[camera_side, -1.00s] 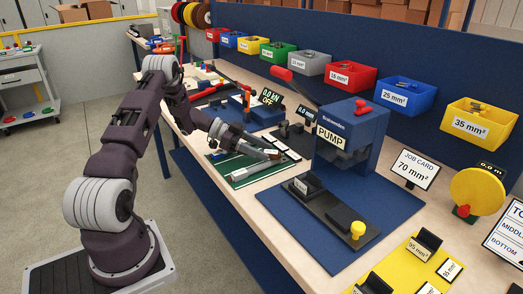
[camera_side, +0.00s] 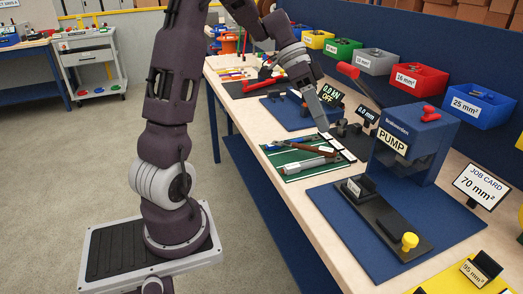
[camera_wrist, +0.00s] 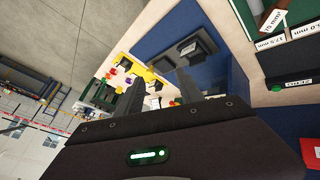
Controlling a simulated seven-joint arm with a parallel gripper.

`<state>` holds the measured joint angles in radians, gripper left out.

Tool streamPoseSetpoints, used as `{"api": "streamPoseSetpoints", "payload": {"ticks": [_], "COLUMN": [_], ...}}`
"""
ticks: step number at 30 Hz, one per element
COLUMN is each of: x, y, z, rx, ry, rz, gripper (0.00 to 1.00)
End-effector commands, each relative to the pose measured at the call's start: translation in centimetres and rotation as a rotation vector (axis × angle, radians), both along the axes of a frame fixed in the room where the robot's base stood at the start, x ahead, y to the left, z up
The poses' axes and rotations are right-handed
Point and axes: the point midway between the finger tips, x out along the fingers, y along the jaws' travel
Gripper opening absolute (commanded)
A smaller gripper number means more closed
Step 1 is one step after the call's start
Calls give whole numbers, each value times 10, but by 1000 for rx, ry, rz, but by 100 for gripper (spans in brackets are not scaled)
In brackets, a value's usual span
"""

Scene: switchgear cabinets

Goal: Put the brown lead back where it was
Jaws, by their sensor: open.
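A thin brown length (camera_side: 314,149) with a blue part (camera_side: 274,148) at its left lies on the green mat (camera_side: 290,172) in the side view. It may be the brown lead, but it is too small to be sure. My gripper (camera_side: 323,127) points down near the mat's back edge, apart from the brown length as far as I can tell. In the wrist view my gripper (camera_wrist: 160,92) has its two dark fingers apart, with nothing between them.
The blue PUMP unit (camera_side: 414,140) stands right of the mat, with a black fixture and yellow knob (camera_side: 410,240) before it. A job card (camera_side: 480,186) reads 70 mm². Colored bins (camera_side: 477,103) line the back panel.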

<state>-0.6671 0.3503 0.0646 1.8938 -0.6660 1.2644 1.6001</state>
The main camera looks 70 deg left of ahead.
Motion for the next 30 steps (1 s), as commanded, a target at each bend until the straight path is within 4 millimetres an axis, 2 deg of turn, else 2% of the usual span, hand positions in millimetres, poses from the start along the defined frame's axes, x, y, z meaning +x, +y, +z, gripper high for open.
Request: {"api": "streamPoseSetpoints", "payload": {"ticks": [1, 3, 5, 6, 9, 12, 16, 30], "x": [-23, -64, -101, -124, -168, -192, -203, -203], "y": [-37, -78, -103, -113, -123, -124, -122, -121], "z": [19, 33, 38, 39, 36, 31, 27, 27], "rx": [84, 211, 310, 359, 422, 423, 406, 404], "ry": [56, 124, 133, 116, 38, -41, -83, -81], "rz": [21, 113, 211, 282, 447, 561, 627, 635], "gripper": [44, 44, 44, 44, 44, 44, 44, 44]}}
